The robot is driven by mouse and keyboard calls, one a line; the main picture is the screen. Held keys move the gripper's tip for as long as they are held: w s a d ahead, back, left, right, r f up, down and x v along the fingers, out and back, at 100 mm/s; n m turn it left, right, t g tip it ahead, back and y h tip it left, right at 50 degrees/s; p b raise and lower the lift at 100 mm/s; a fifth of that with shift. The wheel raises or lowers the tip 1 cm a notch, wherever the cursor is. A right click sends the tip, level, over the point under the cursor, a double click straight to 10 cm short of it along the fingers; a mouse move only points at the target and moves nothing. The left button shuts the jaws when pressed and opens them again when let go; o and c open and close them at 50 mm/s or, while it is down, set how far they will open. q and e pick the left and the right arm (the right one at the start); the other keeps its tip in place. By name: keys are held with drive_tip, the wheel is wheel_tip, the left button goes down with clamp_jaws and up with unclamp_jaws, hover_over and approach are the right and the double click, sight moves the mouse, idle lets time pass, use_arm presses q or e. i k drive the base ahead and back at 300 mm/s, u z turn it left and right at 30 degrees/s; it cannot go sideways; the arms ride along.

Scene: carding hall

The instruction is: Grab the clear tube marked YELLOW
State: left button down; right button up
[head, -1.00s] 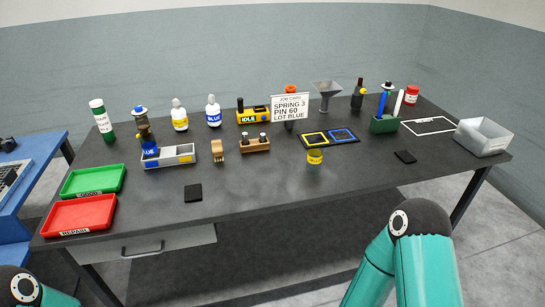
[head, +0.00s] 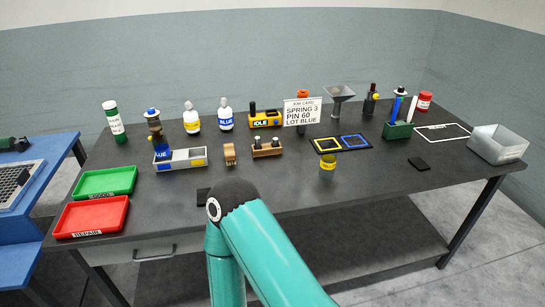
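A small clear tube with a yellow band (head: 327,163) stands upright on the dark table, just in front of a pad with a yellow and a blue square (head: 342,143). The lettering on its band is too small to read. Neither gripper shows.
A green tray (head: 106,181) and a red REPAIR tray (head: 91,216) lie at the left. A wooden block (head: 267,149), a job card (head: 302,111), dropper bottles (head: 226,115) and a funnel (head: 339,93) stand behind. A grey bin (head: 498,143) is at the right.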

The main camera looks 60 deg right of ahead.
sight(329, 151)
drive_tip(key=z, duration=0.2)
drive_tip(key=i, duration=0.2)
drive_tip(key=u, duration=1.4)
drive_tip(key=k, duration=2.1)
drive_tip(key=i, duration=0.1)
drive_tip(key=z, duration=1.65)
drive_tip(key=i, duration=1)
drive_tip(key=u, duration=0.05)
